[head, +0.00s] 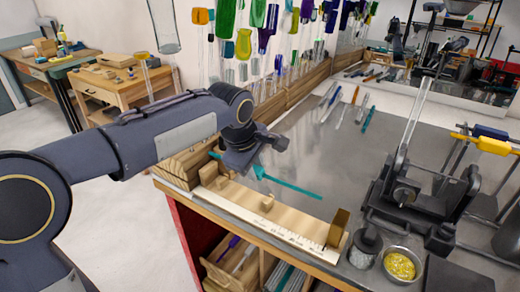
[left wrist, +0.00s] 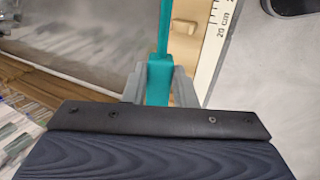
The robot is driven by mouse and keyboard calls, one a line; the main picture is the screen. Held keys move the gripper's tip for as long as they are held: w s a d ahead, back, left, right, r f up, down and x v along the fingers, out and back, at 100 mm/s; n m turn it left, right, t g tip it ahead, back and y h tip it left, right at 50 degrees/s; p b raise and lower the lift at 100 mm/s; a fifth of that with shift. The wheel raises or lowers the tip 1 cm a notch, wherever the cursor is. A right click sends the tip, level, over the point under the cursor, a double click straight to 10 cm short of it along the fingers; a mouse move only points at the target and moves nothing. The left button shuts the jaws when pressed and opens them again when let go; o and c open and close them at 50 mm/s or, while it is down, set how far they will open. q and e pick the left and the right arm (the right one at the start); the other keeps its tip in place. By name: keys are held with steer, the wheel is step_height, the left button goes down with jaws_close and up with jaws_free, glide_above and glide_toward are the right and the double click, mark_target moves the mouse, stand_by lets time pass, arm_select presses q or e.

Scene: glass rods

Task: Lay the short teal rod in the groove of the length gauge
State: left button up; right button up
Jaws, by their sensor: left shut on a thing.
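My left gripper (head: 256,170) is shut on a teal rod (head: 292,187). The rod sticks out on both sides of the fingers, its longer part towards the lower right in the head view. In the left wrist view the teal rod (left wrist: 165,28) runs up and away from between the grey fingers (left wrist: 157,82). The length gauge (head: 255,208), a pale wooden board with a printed scale and small blocks, lies along the bench's front edge. The held rod appears above and behind it; the exact height is unclear. The gauge's scale (left wrist: 212,45) also shows at right. My right gripper is not in view.
A black clamp-like apparatus (head: 405,190) stands right of the gauge. A bowl of yellow bits (head: 400,265) and a small dark-rimmed jar (head: 364,250) are at the front. Several loose rods (head: 345,105) lie at the back. The grey bench top (head: 335,155) between is clear.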

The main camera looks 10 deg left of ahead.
arm_select(q)
steer(key=shift+w, duration=0.25)
steer(key=shift+f, duration=0.1)
steer(key=shift+s+f+b, duration=0.2)
steer(key=shift+f+b, duration=0.3)
steer(key=shift+b, duration=0.15)
step_height(320, 180, down, 5)
steer(key=b, duration=0.4)
steer(key=shift+w+r, duration=0.1)
steer(key=shift+f+b, duration=0.35)
steer(key=shift+f, duration=0.15)
steer(key=shift+r, duration=0.2)
